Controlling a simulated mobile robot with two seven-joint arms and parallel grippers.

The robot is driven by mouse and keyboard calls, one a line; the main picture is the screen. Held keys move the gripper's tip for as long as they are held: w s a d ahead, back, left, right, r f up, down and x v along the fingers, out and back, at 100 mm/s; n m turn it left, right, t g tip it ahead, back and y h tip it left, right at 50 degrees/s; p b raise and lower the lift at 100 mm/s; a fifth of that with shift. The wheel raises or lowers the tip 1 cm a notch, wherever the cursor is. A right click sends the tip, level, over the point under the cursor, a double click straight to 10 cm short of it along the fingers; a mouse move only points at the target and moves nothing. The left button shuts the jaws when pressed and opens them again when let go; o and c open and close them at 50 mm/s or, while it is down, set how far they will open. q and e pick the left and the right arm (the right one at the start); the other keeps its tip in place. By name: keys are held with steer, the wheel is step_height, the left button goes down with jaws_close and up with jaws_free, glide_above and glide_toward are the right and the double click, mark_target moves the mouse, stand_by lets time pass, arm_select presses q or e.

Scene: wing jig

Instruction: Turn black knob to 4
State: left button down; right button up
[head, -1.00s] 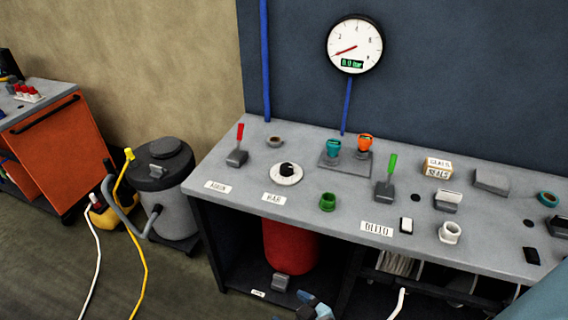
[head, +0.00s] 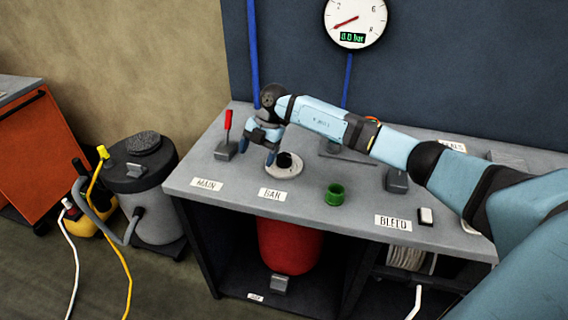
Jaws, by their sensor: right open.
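The black knob (head: 285,161) stands on a round pale dial plate (head: 283,170) on the grey bench, behind the label reading BAR (head: 271,194). My right gripper (head: 258,155) is open and empty, with its fingers pointing down just left of and over the dial. One finger hides part of the dial's left side. I cannot tell whether a finger touches the knob. The knob's pointer and the dial's numbers are too small to read. The round wall gauge (head: 355,22) has its red needle low, and its green display seems to read 0.0 bar. My left gripper is not in view.
A red-handled lever (head: 227,138) stands close left of my right gripper, behind the MAIN label (head: 207,185). My right arm covers much of the bench's right half.

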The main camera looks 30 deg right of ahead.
mark_target(284, 156)
steer(key=w+d+r+m+h, duration=0.25)
steer(key=d+r+h, duration=0.2)
steer(key=d, duration=0.65)
steer(key=f, duration=1.2)
steer(key=shift+s+a+f+p, duration=0.1)
steer(key=shift+a+f+p, duration=0.1)
steer(key=shift+f+p, duration=0.15)
steer(key=shift+c, duration=0.4)
steer(key=c, duration=0.8)
steer(key=shift+c, duration=0.2)
